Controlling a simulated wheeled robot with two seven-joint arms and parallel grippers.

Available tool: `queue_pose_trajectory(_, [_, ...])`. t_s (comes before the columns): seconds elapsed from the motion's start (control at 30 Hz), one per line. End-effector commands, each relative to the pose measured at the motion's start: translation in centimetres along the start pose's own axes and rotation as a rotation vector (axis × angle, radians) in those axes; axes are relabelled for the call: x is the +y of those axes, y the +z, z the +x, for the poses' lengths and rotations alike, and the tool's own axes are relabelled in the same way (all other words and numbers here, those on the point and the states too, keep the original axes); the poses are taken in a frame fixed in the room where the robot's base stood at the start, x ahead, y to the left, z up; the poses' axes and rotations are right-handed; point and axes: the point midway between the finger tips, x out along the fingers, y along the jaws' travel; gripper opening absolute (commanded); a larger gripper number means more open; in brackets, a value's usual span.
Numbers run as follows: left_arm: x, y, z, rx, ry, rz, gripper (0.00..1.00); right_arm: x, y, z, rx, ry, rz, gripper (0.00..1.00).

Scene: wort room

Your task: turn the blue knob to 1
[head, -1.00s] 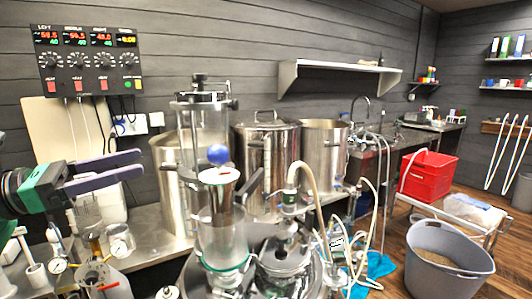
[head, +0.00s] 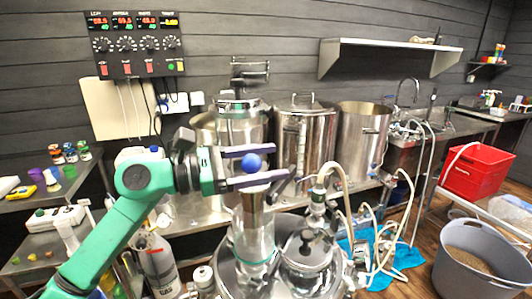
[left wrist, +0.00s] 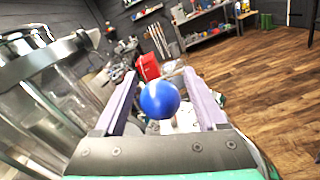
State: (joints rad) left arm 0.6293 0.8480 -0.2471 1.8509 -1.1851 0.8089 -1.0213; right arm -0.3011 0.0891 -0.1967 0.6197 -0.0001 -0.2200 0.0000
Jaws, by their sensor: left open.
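The blue knob (head: 252,162) is a round ball in front of the glass and steel vessel (head: 240,128). My left gripper (head: 281,161) comes in from the left with its two purple fingers apart, one above and one below the knob in the head view. In the left wrist view the knob (left wrist: 159,100) sits between the two fingers (left wrist: 160,78), with a visible gap to the right one; contact with the left one is unclear. No mark reading 1 is legible by the knob. My right gripper is not in view.
Steel pots (head: 303,150) stand behind the vessel. A hose (head: 330,172) and fittings crowd its right side. A control panel (head: 136,44) with black dials hangs on the wall. A red crate (head: 478,170) and a grey tub (head: 468,262) are at the right.

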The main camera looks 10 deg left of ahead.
Motion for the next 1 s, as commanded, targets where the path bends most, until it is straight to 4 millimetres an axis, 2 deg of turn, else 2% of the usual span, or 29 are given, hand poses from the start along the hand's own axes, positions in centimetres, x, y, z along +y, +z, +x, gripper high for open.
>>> queue_pose_trajectory(0.1, [0.0, -0.1, 0.0, 0.0, 0.0, -0.001, 0.74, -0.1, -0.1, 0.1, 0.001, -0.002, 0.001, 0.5])
queue_pose_trajectory(0.13, [0.0, -0.1, 0.0, 0.0, 0.0, -0.001, 0.7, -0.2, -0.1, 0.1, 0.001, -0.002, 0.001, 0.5])
queue_pose_trajectory(0.27, [0.0, -0.1, 0.0, 0.0, 0.0, -0.001, 0.2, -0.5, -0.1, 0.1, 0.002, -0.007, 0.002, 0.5])
queue_pose_trajectory(0.3, [0.0, -0.1, -0.1, 0.0, 0.0, -0.001, 0.05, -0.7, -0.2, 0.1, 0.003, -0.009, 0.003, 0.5])
queue_pose_trajectory(0.33, [0.0, -0.1, -0.1, 0.0, 0.0, -0.002, 0.0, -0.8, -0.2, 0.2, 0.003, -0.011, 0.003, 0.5])
queue_pose_trajectory(0.47, [0.0, -0.2, -0.1, 0.005, 0.009, 0.0, 0.0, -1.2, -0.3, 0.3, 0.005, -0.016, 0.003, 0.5])
queue_pose_trajectory(0.6, [0.2, -0.4, -0.1, 0.039, 0.098, 0.004, 0.0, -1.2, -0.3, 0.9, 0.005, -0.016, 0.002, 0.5])
queue_pose_trajectory(0.67, [0.5, -0.2, -0.2, 0.062, 0.16, 0.005, 0.0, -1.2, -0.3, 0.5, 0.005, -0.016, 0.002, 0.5])
queue_pose_trajectory(0.8, [1.0, 0.2, -0.2, 0.107, 0.289, 0.006, 0.0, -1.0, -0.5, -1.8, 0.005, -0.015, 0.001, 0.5])
queue_pose_trajectory(1.0, [0.9, -0.3, -0.2, 0.13, 0.372, 0.003, 0.0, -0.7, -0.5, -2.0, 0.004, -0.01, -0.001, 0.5])
